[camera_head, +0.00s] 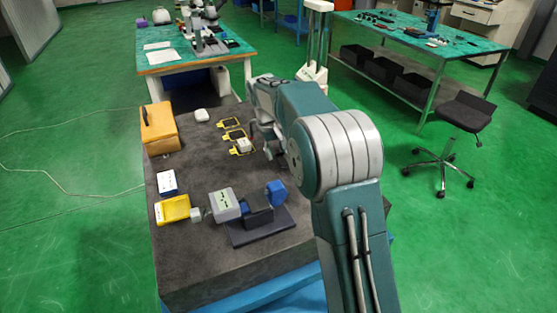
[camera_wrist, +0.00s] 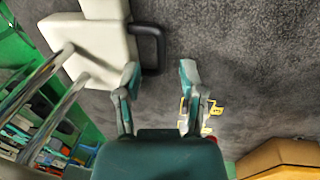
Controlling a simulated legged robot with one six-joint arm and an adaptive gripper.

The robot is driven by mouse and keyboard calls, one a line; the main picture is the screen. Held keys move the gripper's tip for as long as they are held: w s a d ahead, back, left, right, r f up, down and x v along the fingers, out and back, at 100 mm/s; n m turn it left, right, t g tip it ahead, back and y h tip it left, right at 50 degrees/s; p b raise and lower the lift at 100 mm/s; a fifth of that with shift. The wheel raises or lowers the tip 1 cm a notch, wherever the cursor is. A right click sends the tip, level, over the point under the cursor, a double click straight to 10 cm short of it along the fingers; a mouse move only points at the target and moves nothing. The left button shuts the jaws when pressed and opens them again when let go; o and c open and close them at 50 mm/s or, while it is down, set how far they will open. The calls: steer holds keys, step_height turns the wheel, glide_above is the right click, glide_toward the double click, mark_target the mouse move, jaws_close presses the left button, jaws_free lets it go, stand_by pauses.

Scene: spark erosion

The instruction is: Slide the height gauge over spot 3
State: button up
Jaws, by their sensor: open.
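The height gauge (camera_head: 319,42) is a tall cream stand with two posts, partly hidden behind my arm in the head view. The wrist view shows its cream base (camera_wrist: 90,45), shiny rods and a black loop handle (camera_wrist: 152,47). My gripper (camera_wrist: 160,72) is open, its fingertips apart, with the handle ahead of them; I cannot tell if they touch it. In the head view my gripper (camera_head: 268,148) is partly covered by my arm. Yellow-framed spots (camera_head: 232,123) lie left of it; one nearer spot (camera_head: 240,148) has a pale object on it. Their numbers are unreadable.
An orange case (camera_head: 160,129), a white puck-like item (camera_head: 201,115), a yellow tray (camera_head: 173,210) and a grey-blue vice-like device (camera_head: 258,213) stand on the dark plate (camera_head: 193,265). Dark plate left of the spots is mostly clear.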

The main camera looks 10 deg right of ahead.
mark_target(279, 163)
steer(key=shift+d+f, duration=0.15)
steer(key=shift+f, duration=0.8)
steer(key=shift+d+f, duration=0.1)
steer(key=shift+f, duration=0.85)
jaws_close()
steer(key=shift+w, duration=0.15)
steer(key=shift+w+a, duration=0.3)
steer(key=shift+w, duration=1.05)
steer(key=shift+w+a, duration=0.25)
steer(key=shift+w, duration=1.15)
steer(key=shift+w+a, duration=0.3)
steer(key=shift+w, duration=1.05)
jaws_free()
